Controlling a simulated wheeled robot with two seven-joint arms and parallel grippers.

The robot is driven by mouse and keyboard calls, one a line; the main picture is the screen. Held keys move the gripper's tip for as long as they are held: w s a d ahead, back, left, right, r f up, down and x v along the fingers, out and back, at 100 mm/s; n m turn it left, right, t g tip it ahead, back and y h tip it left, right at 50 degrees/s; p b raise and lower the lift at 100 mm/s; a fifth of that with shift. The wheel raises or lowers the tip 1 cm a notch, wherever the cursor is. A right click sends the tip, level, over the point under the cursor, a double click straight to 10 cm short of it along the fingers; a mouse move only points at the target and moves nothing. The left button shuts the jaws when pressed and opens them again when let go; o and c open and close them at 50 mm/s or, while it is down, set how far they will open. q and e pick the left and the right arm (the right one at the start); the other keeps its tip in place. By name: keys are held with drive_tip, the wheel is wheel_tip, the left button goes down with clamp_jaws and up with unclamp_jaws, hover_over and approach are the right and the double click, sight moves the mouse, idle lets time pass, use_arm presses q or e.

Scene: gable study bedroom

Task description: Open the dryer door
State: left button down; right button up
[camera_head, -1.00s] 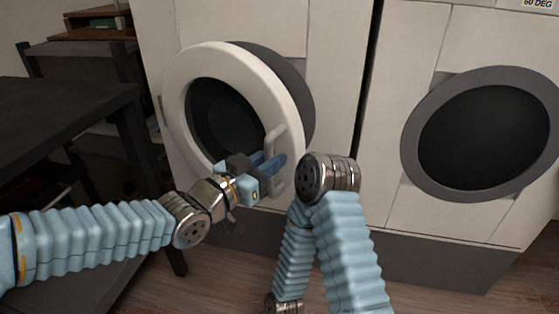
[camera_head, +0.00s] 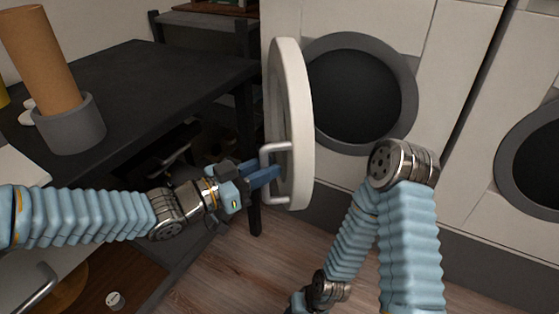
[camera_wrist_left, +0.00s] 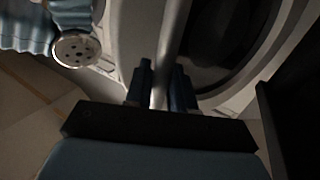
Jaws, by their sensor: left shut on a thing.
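The round white dryer door (camera_head: 299,130) stands swung well open, seen nearly edge-on, left of the dark round opening (camera_head: 362,95) of the white dryer (camera_head: 440,60). Its grey bar handle (camera_head: 277,147) is on the door's left side. My left gripper (camera_head: 266,175) is shut on this handle. In the left wrist view the handle (camera_wrist_left: 172,45) runs between the two blue fingers (camera_wrist_left: 160,85), with the door's ring behind it. My right arm is folded in front of the dryer; its gripper is out of view below the picture's edge.
A black table (camera_head: 150,75) stands at the left, close to the open door, with a brown tube (camera_head: 40,60) in a grey pot (camera_head: 72,125) on it. A second machine's round door (camera_head: 535,155) is at the right. Wooden floor (camera_head: 225,265) is clear below the door.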

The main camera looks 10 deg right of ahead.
use_arm(q)
drive_tip(key=shift+w+a, duration=0.2)
drive_tip(key=shift+a, duration=0.05)
drive_tip(key=c, duration=1.1)
unclamp_jaws()
drive_tip(key=shift+d, duration=0.1)
drive_tip(key=p+v, duration=0.1)
drive_tip(key=v, duration=0.6)
drive_tip(key=shift+s+a, duration=0.15)
drive_tip(key=shift+a, duration=0.1)
